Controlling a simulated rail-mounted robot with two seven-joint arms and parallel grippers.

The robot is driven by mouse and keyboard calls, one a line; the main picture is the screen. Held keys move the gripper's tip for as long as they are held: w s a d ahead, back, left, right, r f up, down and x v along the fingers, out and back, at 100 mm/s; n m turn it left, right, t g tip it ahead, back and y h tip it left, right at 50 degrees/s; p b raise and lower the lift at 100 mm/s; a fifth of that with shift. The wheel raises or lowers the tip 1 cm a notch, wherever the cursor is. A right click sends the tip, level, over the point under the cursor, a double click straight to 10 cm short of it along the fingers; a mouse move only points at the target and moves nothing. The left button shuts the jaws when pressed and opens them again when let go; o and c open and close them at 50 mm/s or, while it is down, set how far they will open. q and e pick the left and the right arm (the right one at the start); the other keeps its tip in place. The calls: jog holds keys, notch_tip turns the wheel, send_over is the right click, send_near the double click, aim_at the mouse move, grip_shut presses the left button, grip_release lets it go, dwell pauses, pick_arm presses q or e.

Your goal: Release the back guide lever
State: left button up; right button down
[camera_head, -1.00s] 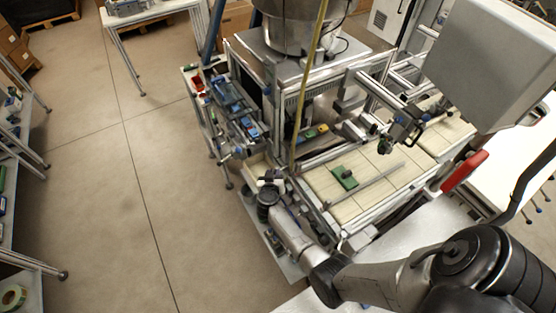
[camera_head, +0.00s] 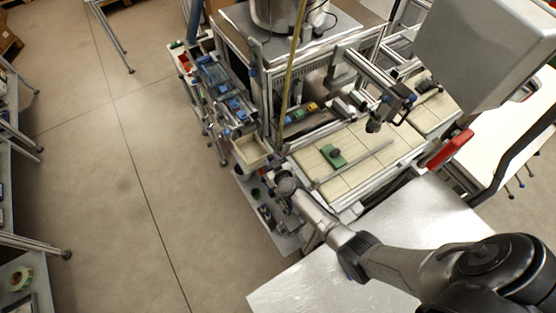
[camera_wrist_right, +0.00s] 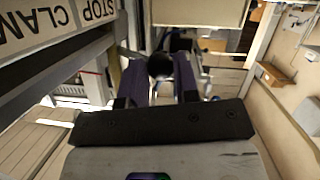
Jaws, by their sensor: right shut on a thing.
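The back guide lever shows only as a dark round knob (camera_wrist_right: 160,66) between the fingers in the right wrist view; the rest of it is hidden. My right gripper (camera_wrist_right: 160,80) is shut on this knob, with one dark purple finger on each side. In the head view my right gripper (camera_head: 284,176) is at the near left corner of the tiled conveyor bed (camera_head: 365,150), partly hidden by my own wrist. A green block with a dark knob (camera_head: 333,156) lies on the bed, apart from the gripper. My left gripper is not in view.
A cream bin (camera_head: 250,152) stands just left of the gripper. A metal guide rail (camera_head: 355,163) crosses the bed. A sign reading STOP (camera_wrist_right: 98,10) is close at upper left in the wrist view.

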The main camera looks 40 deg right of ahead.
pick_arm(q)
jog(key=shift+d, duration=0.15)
pick_arm(e)
jog(key=shift+s+d+f, duration=0.1)
jog(key=shift+d+f, duration=0.05)
jog(key=shift+d, duration=0.05)
jog(key=c, duration=1.2)
grip_release()
jog(key=shift+o, duration=0.7)
jog(key=shift+d, duration=0.1)
jog(key=shift+o, duration=1)
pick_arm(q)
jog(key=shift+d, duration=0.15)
pick_arm(e)
jog(key=shift+a+r, duration=0.2)
jog(key=shift+r, duration=0.05)
pick_arm(q)
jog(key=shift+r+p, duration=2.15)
jog(key=shift+p, duration=0.05)
pick_arm(e)
jog(key=v, duration=1.3)
jog(key=shift+s, duration=0.3)
